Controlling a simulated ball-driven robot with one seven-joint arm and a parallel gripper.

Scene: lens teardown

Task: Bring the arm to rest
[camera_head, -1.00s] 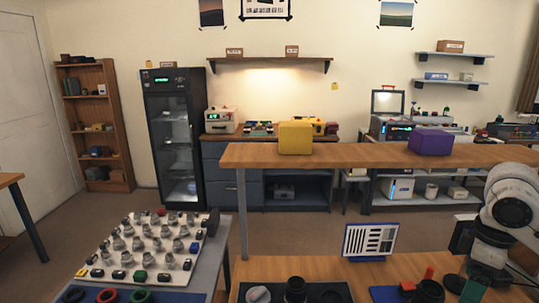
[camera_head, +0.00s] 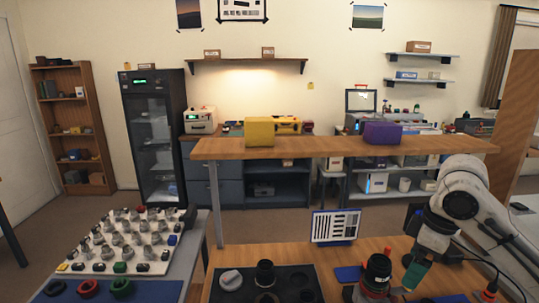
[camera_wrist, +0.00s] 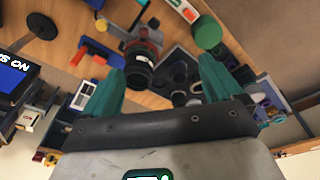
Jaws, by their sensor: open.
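My gripper (camera_head: 415,272) is at the lower right of the head view, pointing down above the wooden bench. In the wrist view my gripper (camera_wrist: 160,82) shows two teal fingers spread wide apart with nothing between them. A dark lens barrel in a clamp-like fixture (camera_wrist: 140,62) lies beyond the fingers. In the head view a dark lens barrel with a red band (camera_head: 377,270) stands just left of my gripper, apart from it as far as I can tell. My arm comes in from the right edge, bent at an elbow.
A dark tray (camera_head: 235,296) holds lens parts on the bench. A striped chart (camera_head: 335,226) stands behind it. A raised wooden shelf (camera_head: 345,147) crosses behind, bearing a yellow box (camera_head: 259,132) and purple box (camera_head: 383,133). A white board with several small parts (camera_head: 75,254) lies left.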

